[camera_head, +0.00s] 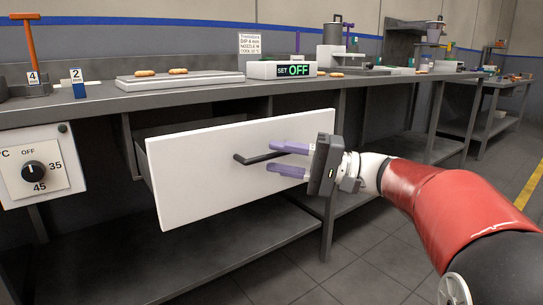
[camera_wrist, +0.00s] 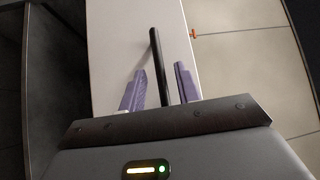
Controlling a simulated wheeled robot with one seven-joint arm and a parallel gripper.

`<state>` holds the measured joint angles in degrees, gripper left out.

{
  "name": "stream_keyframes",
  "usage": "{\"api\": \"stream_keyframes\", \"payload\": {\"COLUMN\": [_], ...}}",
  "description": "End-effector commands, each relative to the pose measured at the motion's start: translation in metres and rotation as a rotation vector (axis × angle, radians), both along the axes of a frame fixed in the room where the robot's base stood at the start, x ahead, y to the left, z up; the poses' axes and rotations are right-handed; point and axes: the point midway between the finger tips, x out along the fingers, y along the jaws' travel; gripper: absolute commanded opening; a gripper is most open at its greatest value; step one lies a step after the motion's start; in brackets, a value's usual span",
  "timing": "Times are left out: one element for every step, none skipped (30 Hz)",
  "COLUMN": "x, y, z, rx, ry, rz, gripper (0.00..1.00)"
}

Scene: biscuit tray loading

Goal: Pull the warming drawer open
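The warming drawer (camera_head: 200,178) has a white front and stands pulled out from under the bench, its dark side wall showing at the left. A black bar handle (camera_head: 252,158) is on its front; in the wrist view the handle (camera_wrist: 156,60) runs between my fingers. My gripper (camera_head: 270,157) has two purple fingers, one above and one below the handle in the head view. In the wrist view the gripper (camera_wrist: 160,68) is open, with a visible gap between the handle and each finger. The drawer's inside is mostly hidden.
A control box with a dial (camera_head: 40,172) is at the left. The bench top (camera_head: 215,91) above holds a tray (camera_head: 190,80) with biscuits and a "SET OFF" box (camera_head: 281,70). A lower shelf (camera_head: 230,250) runs beneath the drawer. Tiled floor (camera_head: 375,270) is clear at the lower right.

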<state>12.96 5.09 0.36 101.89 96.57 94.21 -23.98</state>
Motion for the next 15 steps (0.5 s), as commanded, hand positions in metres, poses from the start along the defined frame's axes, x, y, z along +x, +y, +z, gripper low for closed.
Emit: {"api": "stream_keyframes", "payload": {"x": [-0.001, -0.002, -0.003, -0.004, -0.005, -0.006, -0.007, -0.007, -0.008, -0.009, -0.009, -0.01, -0.01, -0.01, -0.01], "y": [-0.01, -0.015, -0.022, -0.027, -0.031, -0.037, -0.04, -0.043, -0.047, -0.049, -0.05, -0.052, -0.052, -0.052, -0.053], "z": [-0.001, -0.002, -0.003, -0.004, -0.004, -0.005, -0.005, -0.006, -0.006, -0.006, -0.007, -0.007, -0.007, -0.007, -0.007], "rx": [0.0, 0.001, 0.0, 0.0, 0.0, 0.0, -0.001, 0.0, 0.0, -0.001, 0.0, 0.0, 0.0, 0.0, 0.0], "ry": [0.002, 0.001, 0.002, 0.002, 0.001, 0.001, 0.001, 0.001, 0.001, 0.001, 0.001, 0.001, 0.001, 0.001, 0.001], "rz": [-0.004, -0.003, -0.004, -0.004, -0.003, -0.002, -0.001, -0.002, -0.002, -0.001, 0.0, 0.0, 0.001, 0.001, 0.001], "gripper": [0.33, 0.33, 0.33, 0.33, 0.33, 0.33, 0.33, 0.33, 0.33, 0.33, 0.33, 0.33, 0.33, 0.33, 0.33]}}
